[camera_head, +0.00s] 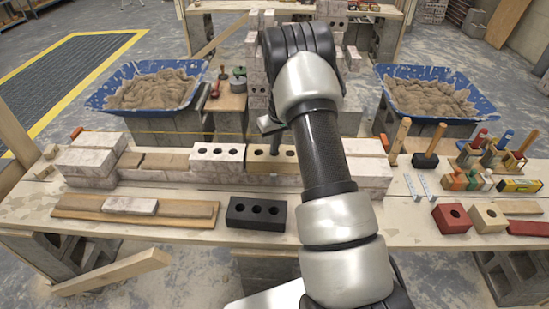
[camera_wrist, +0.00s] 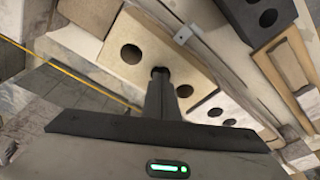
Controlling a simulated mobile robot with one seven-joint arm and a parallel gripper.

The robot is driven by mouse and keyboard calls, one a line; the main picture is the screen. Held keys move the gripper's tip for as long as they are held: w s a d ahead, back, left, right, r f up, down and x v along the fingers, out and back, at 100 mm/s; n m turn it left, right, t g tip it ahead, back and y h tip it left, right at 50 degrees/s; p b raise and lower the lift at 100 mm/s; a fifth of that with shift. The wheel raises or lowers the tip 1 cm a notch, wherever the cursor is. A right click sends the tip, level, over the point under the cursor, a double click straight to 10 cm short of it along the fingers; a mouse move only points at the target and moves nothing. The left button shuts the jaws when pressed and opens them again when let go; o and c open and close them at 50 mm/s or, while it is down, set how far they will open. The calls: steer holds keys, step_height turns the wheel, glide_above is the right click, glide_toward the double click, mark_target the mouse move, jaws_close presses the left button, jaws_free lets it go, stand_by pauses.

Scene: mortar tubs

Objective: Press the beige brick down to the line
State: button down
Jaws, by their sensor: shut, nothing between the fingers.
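The beige brick (camera_head: 261,163) lies in the low wall, to the right of a white three-hole brick (camera_head: 217,158) and partly hidden by my arm. In the wrist view the beige brick (camera_wrist: 110,67) shows round holes in its top. My gripper (camera_head: 275,150) points down over it, and its fingers are shut and empty. In the wrist view the fingertips (camera_wrist: 160,73) are at the brick's middle hole; I cannot tell whether they touch it. The yellow line (camera_head: 165,132) runs along the far side of the wall and shows in the wrist view (camera_wrist: 80,80).
A black three-hole brick (camera_head: 256,214) and a plank (camera_head: 90,208) with a pale brick lie in front of the wall. Two blue mortar tubs (camera_head: 152,88) stand behind. A mallet (camera_head: 428,150), trowels and loose bricks (camera_head: 452,218) are at the right.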

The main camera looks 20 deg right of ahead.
steer(key=shift+s+f, duration=0.2)
steer(key=shift+f, duration=0.1)
steer(key=shift+w+r+p, duration=0.2)
steer(key=shift+r+p, duration=1)
steer(key=shift+r, duration=1.5)
steer(key=shift+r, duration=0.1)
steer(key=s+a+r+p, duration=0.2)
steer(key=s+a+r, duration=0.15)
steer(key=r, duration=0.55)
steer(key=s+a+r+t+p, duration=0.15)
steer(key=s+r, duration=0.35)
steer(key=r, duration=0.5)
steer(key=s+a+r+p, duration=0.2)
steer(key=s+a+r, duration=0.15)
steer(key=r, duration=0.55)
steer(key=s+a+r+p, duration=0.1)
steer(key=s+r, duration=0.2)
steer(key=s, duration=0.5)
steer(key=s+a+r+m+t+p, duration=0.1)
steer(key=s+r, duration=0.3)
steer(key=s, duration=0.5)
steer(key=s+a+r+p, duration=0.2)
steer(key=s+r+p, duration=0.1)
steer(key=s, duration=0.5)
steer(key=shift+s+a+r+t, duration=0.2)
steer(key=shift+a+r+t, duration=0.15)
steer(key=shift+r, duration=0.4)
